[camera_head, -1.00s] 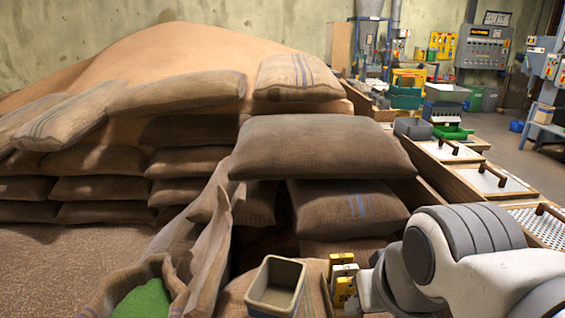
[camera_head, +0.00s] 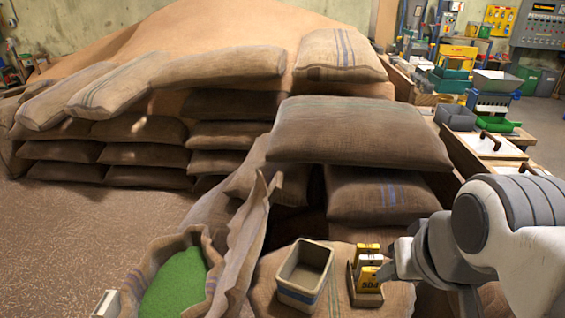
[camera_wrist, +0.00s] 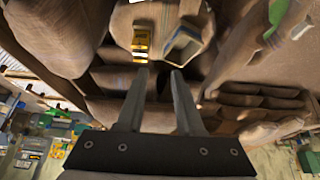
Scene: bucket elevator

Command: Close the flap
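I cannot make out a flap in either view. My gripper (camera_wrist: 159,72) shows in the wrist view with its two dark fingers apart and nothing between them. In the head view my white and grey arm reaches in from the right edge, its end beside a small holder with yellow packets (camera_head: 368,277). The wrist view is tilted, and the yellow packets (camera_wrist: 141,42) show beyond the fingertips there, apart from them.
A beige bin (camera_head: 304,272) stands left of the packets, on sacking. An open sack of green grain (camera_head: 178,283) is at the front. Stacked sacks (camera_head: 360,132) block the middle. Machines and trays (camera_head: 490,95) stand at the back right. Floor at left (camera_head: 70,235) is clear.

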